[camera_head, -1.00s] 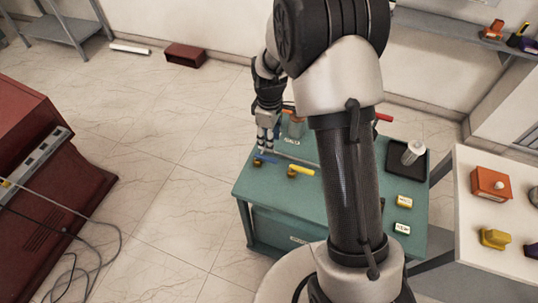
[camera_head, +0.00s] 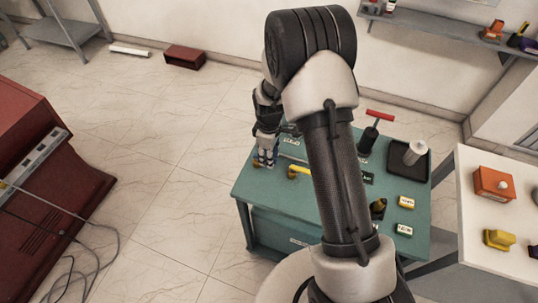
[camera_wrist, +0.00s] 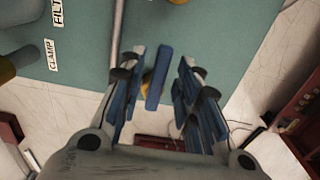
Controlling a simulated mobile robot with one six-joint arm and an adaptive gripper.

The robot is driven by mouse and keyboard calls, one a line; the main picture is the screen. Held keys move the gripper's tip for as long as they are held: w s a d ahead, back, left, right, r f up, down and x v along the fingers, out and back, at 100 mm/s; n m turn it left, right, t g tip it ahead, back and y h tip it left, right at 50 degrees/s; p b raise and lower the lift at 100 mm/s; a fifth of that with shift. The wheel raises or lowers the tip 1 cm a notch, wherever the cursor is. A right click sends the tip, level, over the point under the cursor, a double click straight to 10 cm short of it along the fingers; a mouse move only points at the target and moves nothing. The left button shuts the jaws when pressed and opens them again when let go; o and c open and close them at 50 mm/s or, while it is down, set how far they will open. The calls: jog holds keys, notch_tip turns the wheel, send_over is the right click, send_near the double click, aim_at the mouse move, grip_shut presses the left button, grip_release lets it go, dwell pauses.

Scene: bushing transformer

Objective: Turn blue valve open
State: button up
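The blue valve handle (camera_wrist: 158,78) shows in the wrist view as a narrow blue bar, with part of its yellow body (camera_wrist: 146,89) beside it. My gripper (camera_wrist: 165,90) is open, its blue-padded fingers on either side of the handle, with gaps showing. In the head view my gripper (camera_head: 265,162) is low at the left of the teal table (camera_head: 285,205) and hides the blue handle. A little of a yellow-brass body (camera_head: 256,165) shows at its left.
A yellow-handled valve (camera_head: 299,170) stands close to the right of my gripper. A red-handled tool (camera_head: 377,118) and a dark tray (camera_head: 408,160) are farther right on the table. A white table (camera_head: 490,215) stands at the right.

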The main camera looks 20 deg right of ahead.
grip_shut()
dwell(0.3)
jog(key=shift+s, duration=0.1)
dwell(0.4)
jog(key=m, duration=0.2)
jog(key=s+a+m, duration=0.1)
jog(key=m, duration=0.1)
jog(key=shift+a, duration=0.1)
jog(key=m, duration=0.1)
jog(key=a+m, duration=0.1)
jog(key=m, duration=0.2)
jog(key=shift+s+a+b, duration=0.3)
jog(key=shift+b, duration=0.1)
jog(key=m, duration=0.2)
jog(key=a+m, duration=0.1)
jog(key=m, duration=0.1)
jog(key=a+m, duration=0.1)
jog(key=m, duration=0.1)
jog(key=shift+w+a+m+b, duration=0.15)
jog(key=shift+w+a+m, duration=0.2)
jog(key=shift+m, duration=0.65)
jog(key=shift+w+a+m+b, duration=0.15)
jog(key=shift+a+m, duration=0.25)
jog(key=shift+m, duration=0.6)
